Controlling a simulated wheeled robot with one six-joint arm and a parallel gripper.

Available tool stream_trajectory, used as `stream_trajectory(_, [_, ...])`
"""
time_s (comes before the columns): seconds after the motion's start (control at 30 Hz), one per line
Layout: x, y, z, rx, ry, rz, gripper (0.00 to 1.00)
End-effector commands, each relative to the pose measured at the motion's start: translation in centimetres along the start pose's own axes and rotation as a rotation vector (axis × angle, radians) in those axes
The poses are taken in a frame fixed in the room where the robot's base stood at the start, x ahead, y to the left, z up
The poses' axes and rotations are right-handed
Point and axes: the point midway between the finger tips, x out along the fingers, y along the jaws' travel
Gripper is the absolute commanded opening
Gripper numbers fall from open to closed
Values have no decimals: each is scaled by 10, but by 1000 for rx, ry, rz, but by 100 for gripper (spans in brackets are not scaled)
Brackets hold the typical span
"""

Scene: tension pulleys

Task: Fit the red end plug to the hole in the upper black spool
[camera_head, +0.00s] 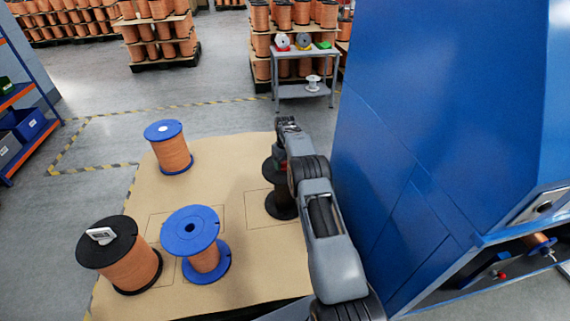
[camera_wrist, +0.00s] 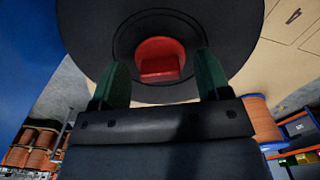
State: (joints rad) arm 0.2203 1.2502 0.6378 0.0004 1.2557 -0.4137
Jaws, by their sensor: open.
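The upper black spool (camera_head: 282,208) stands on the cardboard sheet, partly hidden behind my arm in the head view. Its dark top flange (camera_wrist: 232,30) fills the upper part of the wrist view. The red end plug (camera_wrist: 160,57) sits at the centre of that flange, at the hole, with a block-shaped grip facing the camera. How deep it sits I cannot tell. My gripper (camera_wrist: 160,82) is open, its two green fingers on either side of the plug with gaps between. In the head view my gripper (camera_head: 281,160) is over the spool.
A blue-flanged spool (camera_head: 175,153) stands at the back left of the cardboard (camera_head: 230,165). Another blue spool (camera_head: 205,258) and a black spool with copper wire (camera_head: 133,272) and a white tag stand in front. A tall blue machine (camera_head: 430,130) rises close on the right.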

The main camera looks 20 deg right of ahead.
Motion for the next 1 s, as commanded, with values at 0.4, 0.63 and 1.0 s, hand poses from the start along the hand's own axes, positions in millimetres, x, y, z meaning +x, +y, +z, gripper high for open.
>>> stream_trajectory(0.4, [-84, -1, -1, -1, 1, 1, 70])
stream_trajectory(0.63, [-116, -1, -1, -2, -1, 0, 70])
stream_trajectory(1.0, [-128, -2, -1, -2, -2, -1, 70])
